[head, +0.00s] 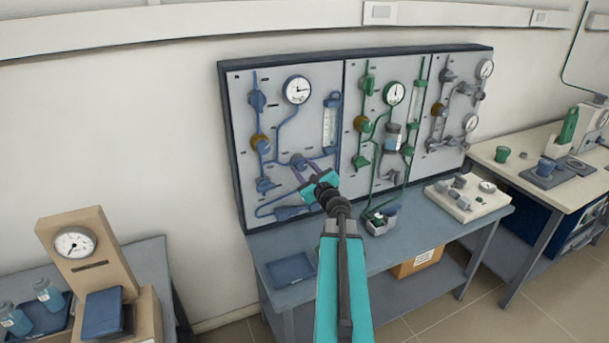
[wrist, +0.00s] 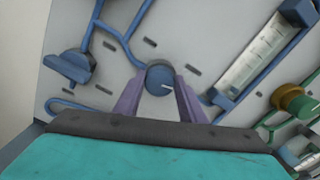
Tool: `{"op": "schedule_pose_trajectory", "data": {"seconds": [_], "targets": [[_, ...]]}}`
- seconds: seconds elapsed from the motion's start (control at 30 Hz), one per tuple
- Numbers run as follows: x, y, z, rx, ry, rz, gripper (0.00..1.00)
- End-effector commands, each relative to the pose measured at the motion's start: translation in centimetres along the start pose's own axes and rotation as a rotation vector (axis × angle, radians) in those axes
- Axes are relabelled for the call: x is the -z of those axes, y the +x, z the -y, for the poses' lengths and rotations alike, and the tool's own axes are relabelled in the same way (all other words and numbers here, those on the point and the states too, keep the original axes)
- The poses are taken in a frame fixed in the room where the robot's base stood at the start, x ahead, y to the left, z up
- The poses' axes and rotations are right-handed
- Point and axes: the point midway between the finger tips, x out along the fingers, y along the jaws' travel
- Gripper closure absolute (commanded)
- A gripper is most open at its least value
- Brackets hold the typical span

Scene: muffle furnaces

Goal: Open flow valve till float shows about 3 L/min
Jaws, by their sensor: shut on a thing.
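My gripper (head: 312,170) reaches the blue left section of the wall panel (head: 290,125). In the wrist view its two purple fingers (wrist: 160,92) are shut on the round blue valve knob (wrist: 159,79), one on each side. In the head view the knob (head: 298,160) sits just beyond the fingertips. The flow tube with its white scale (head: 329,127) is up and right of the knob. It also shows in the wrist view (wrist: 258,50). I cannot make out the float or its reading.
A round gauge (head: 297,90) sits above the knob. Green and grey panel sections are to the right. A bench (head: 330,240) below holds small fittings.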

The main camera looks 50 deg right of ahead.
Motion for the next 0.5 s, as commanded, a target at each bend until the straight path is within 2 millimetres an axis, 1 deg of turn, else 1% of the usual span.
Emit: {"op": "schedule_pose_trajectory", "data": {"seconds": [0.03, 0.5], "targets": [[0.53, -0.08, -0.17, 0.002, -0.025, 0.000, 0.86], [0.54, -0.08, -0.27, 0.002, -0.294, 0.000, 0.86]]}}
